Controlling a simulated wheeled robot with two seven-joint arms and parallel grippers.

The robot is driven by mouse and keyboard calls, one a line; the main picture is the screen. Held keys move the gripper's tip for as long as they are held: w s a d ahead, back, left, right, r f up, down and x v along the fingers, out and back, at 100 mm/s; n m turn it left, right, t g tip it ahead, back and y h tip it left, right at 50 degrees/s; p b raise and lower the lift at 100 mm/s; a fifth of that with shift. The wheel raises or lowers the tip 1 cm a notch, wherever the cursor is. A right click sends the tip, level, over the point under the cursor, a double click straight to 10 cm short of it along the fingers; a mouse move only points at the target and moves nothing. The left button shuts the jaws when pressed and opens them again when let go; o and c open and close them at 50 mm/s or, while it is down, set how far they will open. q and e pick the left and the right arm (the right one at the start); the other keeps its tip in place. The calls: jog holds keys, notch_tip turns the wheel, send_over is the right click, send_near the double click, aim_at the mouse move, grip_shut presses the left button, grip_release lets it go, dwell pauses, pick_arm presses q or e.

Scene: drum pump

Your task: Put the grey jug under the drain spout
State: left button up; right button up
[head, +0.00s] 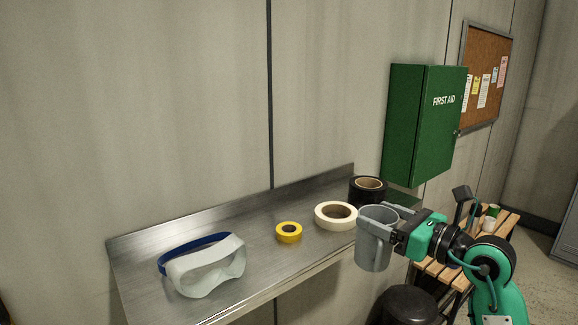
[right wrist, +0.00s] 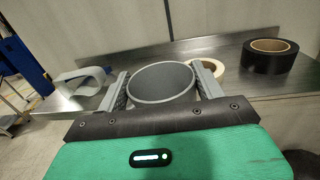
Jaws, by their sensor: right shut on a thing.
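The grey jug (head: 373,240) is upright in my right gripper (head: 379,214), just off the front right end of the steel shelf. The fingers are shut on its upper part. In the right wrist view the jug's round open mouth (right wrist: 161,83) sits between the two fingers (right wrist: 161,92), and its inside looks empty. My left gripper is not in view. No drain spout shows that I can make out in either view.
The steel shelf (head: 222,263) holds safety goggles (head: 208,267), a yellow tape roll (head: 289,232), a cream tape roll (head: 336,215) and a black tape roll (head: 368,189). A green first aid cabinet (head: 425,125) hangs above. A black stool (head: 411,304) and wooden bench (head: 432,270) stand right.

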jog(key=shift+r, duration=0.4)
jog(key=s+d+f+m+t+h, duration=0.1)
jog(key=s+f, duration=0.2)
jog(key=f, duration=0.5)
jog(key=s+d+f+m+t+h, duration=0.1)
jog(key=s+f, duration=0.3)
jog(key=f, duration=0.5)
jog(key=s+d+f+m+h, duration=0.1)
jog(key=s+f, duration=0.3)
jog(key=f, duration=0.5)
jog(key=shift+d+t+h, duration=0.15)
jog(key=shift+t+h, duration=0.25)
jog(key=shift+w, duration=0.15)
